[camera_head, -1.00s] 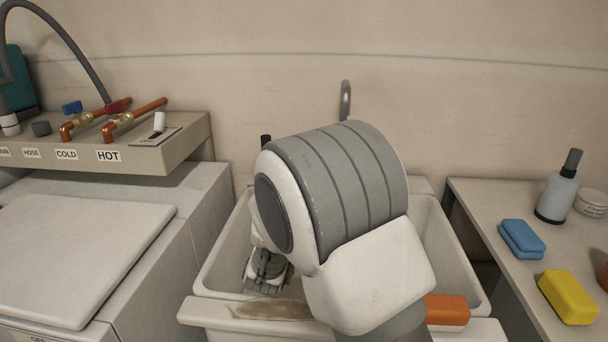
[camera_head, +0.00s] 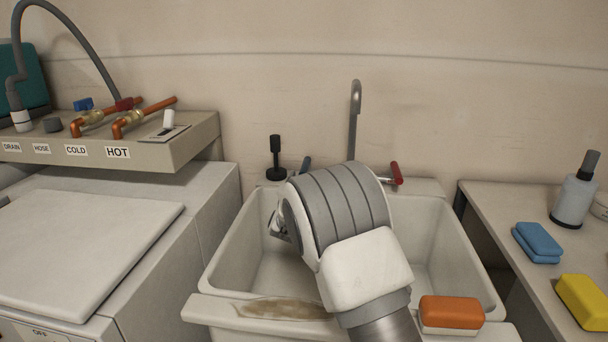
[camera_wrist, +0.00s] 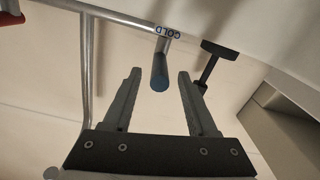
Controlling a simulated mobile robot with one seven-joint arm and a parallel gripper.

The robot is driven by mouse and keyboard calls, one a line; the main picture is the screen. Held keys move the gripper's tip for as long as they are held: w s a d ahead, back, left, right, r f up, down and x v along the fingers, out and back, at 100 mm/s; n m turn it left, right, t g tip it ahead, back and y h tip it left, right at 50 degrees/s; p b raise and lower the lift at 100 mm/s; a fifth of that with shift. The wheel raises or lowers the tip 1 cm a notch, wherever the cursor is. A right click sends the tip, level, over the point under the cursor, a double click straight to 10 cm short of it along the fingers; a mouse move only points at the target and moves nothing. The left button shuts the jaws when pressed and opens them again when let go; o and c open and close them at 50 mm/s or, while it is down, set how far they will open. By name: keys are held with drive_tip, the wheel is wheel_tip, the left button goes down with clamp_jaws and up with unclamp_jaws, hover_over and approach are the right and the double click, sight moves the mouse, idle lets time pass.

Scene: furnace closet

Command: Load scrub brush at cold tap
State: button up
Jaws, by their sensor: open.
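An orange block with a pale underside (camera_head: 451,311), possibly the scrub brush, lies on the sink's front right rim.
The white sink (camera_head: 250,270) has a red handle (camera_head: 396,173) right of the spout and an upright black-handled object (camera_head: 276,158) at back left. Blue (camera_head: 537,240) and yellow (camera_head: 585,298) blocks and a bottle (camera_head: 574,192) stand on the right counter.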

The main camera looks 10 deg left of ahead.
sight(305, 167)
drive_tip(key=shift+w, duration=1.75)
clamp_jaws()
